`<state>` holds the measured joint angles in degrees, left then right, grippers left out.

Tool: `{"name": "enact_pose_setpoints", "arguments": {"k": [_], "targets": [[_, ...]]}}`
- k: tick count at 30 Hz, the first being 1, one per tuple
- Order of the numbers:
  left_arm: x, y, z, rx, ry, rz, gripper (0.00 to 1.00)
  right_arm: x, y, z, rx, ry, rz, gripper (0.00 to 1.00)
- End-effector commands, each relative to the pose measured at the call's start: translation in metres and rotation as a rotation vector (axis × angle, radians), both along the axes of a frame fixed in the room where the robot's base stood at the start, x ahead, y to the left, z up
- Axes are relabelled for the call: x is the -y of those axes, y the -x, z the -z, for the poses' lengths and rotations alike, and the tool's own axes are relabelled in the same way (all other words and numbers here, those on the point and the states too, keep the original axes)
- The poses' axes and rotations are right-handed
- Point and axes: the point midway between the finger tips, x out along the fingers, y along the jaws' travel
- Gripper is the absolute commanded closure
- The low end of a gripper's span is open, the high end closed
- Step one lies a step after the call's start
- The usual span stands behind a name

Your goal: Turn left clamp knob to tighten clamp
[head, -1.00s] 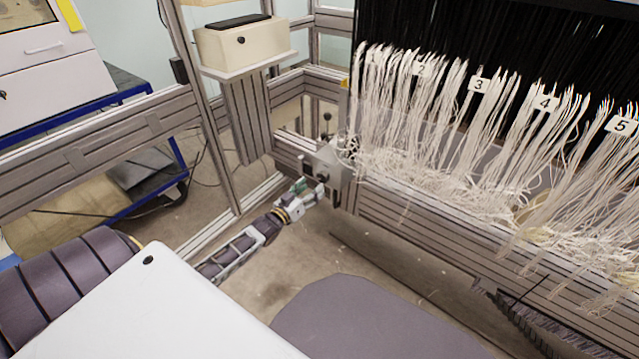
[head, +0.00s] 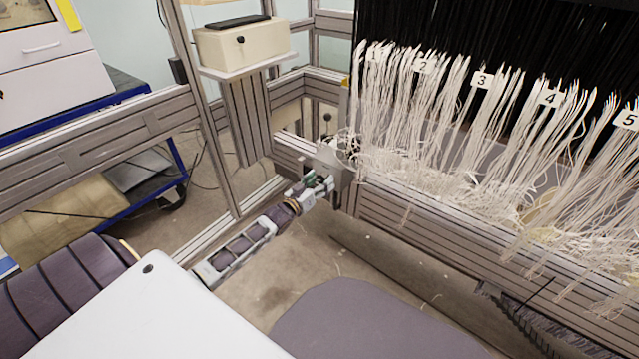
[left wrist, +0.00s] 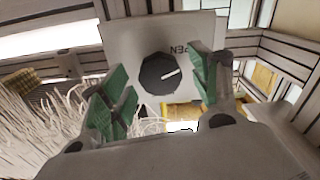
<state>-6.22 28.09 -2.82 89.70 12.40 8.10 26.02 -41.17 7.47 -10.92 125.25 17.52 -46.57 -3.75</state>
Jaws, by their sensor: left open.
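In the left wrist view the left clamp knob (left wrist: 159,74) is a black faceted dial with a white pointer line. It sits on a grey plate (left wrist: 125,42) with partly hidden lettering. My left gripper (left wrist: 162,98) is open, with its green pads on either side of the knob and a gap to each side. In the head view my left gripper (head: 318,185) is at the metal clamp plate (head: 345,180) at the left end of the loom beam. The knob is hidden there. My right gripper is not in view.
White warp threads (head: 430,120) hang in bundles along the beam (head: 440,225), with number tags above. A metal upright (head: 205,110) and a beige box (head: 243,45) stand left of the clamp. The floor (head: 270,265) below is mostly clear.

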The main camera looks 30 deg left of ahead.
Motion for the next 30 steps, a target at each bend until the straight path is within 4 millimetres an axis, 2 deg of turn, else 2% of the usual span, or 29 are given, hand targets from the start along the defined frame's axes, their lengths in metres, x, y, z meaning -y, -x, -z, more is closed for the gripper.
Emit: {"name": "enact_pose_setpoints", "arguments": {"k": [5, 15, 16, 30], "targets": [[0.0, 0.0, 0.0, 0.0, 0.0, 0.0, 0.38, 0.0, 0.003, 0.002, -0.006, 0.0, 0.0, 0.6], [0.0, 0.0, 0.0, 0.0, 0.0, 0.0, 0.82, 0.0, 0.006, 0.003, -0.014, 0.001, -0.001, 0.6], [0.0, 0.0, 0.0, 0.0, 0.0, 0.0, 0.84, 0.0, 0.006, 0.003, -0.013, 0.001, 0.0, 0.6], [0.0, 0.0, -0.001, 0.003, -0.061, -0.001, 0.84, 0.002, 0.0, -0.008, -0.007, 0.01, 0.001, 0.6]]}}
